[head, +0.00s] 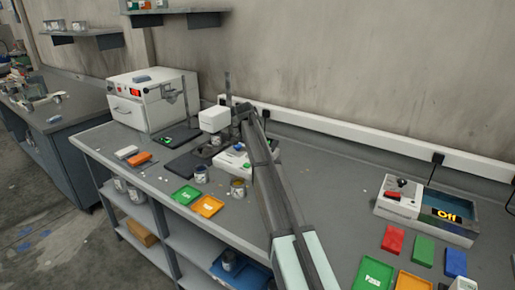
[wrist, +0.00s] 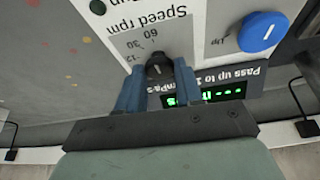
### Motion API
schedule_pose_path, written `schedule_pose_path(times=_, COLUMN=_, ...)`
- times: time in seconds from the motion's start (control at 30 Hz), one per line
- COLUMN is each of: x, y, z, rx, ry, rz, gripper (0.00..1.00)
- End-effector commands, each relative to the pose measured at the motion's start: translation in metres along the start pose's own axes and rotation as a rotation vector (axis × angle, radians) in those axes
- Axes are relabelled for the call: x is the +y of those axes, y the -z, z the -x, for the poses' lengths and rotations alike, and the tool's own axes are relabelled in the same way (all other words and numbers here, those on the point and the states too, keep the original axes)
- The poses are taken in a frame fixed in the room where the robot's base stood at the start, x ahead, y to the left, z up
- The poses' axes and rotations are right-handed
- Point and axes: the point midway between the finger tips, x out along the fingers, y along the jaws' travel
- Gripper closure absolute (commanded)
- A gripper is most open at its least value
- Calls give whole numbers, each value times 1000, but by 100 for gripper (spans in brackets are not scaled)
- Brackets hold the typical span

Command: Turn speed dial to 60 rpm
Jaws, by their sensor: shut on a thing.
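The speed dial (wrist: 157,68) is a small black knob on a white panel in the wrist view. The label "Speed rpm" and the marks 12, 30 and 60 show upside down beside it. My gripper (wrist: 158,80) has its two blue fingers on either side of the dial and is shut on it. The exact setting of the dial's pointer is hard to make out. A display (wrist: 215,93) with green characters is partly hidden behind the right finger. In the head view the white instrument (head: 232,158) stands mid-bench, and my arm hides the fingers there.
A round blue button (wrist: 262,32) sits near the dial. Cans (head: 238,188) and green (head: 186,195) and orange (head: 207,206) trays stand left of my arm. A white oven (head: 150,98) is at the back left, and an "Off" bath (head: 447,215) at the right.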

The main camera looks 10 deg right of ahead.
Motion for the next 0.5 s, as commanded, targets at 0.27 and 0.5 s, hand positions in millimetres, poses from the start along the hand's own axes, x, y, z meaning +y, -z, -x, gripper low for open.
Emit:
schedule_pose_path(times=0.27, x=-1, y=0, z=0, rx=0, ry=-25, rz=-59, gripper=95)
schedule_pose_path(times=0.5, x=-1, y=0, z=0, rx=-1, ry=-28, rz=-67, gripper=95)
